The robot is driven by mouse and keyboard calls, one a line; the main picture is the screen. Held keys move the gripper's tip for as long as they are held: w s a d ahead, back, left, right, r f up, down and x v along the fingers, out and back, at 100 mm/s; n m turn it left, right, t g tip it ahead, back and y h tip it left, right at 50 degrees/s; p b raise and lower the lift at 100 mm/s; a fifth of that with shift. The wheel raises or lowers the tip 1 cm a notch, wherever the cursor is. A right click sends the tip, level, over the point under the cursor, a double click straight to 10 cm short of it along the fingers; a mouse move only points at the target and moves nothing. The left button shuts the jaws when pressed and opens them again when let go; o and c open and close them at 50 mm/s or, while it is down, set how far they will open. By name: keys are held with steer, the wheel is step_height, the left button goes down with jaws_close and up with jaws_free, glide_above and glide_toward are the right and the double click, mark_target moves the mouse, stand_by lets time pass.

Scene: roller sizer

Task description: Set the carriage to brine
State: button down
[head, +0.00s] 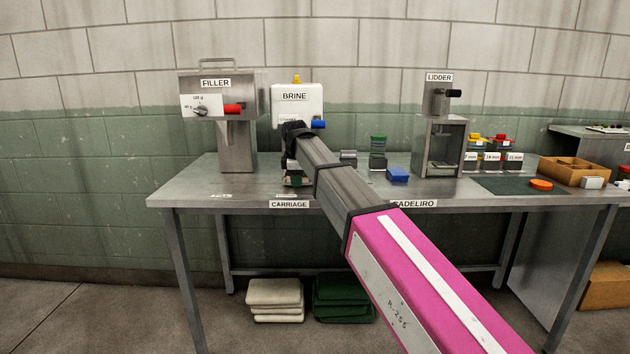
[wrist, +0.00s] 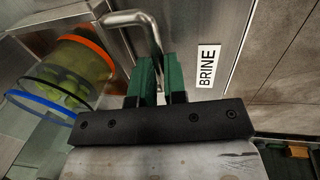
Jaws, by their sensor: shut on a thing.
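My gripper (wrist: 161,78) shows its green fingers shut on the bent metal rod handle (wrist: 130,18) of the carriage in the wrist view. A clear jar with green contents (wrist: 72,75), an orange band and a blue band, stands to the left of the handle. A white BRINE label (wrist: 207,66) lies on the metal surface to the right of the fingers. In the head view my arm hides most of the gripper, the handle and the jar in front of the white BRINE dispenser (head: 308,103). The CARRIAGE label (head: 289,204) is on the table's front edge below.
The FILLER (head: 216,83) stands left of the dispenser on the steel table (head: 190,186). To the right are a blue block (head: 397,174), the LIDDER (head: 441,122), a green mat (head: 490,184) with an orange disc (head: 541,184), and a cardboard tray (head: 575,165).

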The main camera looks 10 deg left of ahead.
mark_target(287, 184)
steer(key=shift+s+a, duration=0.2)
steer(key=shift+a, duration=0.65)
steer(key=shift+s+a, duration=0.2)
steer(key=shift+a, duration=0.6)
steer(key=c, duration=1.2)
jaws_free()
steer(key=shift+o, duration=0.2)
steer(key=shift+r, duration=0.1)
step_height(287, 184, up, 10)
steer(key=s, duration=0.2)
steer(key=shift+d+r, duration=0.2)
steer(key=shift+d, duration=0.05)
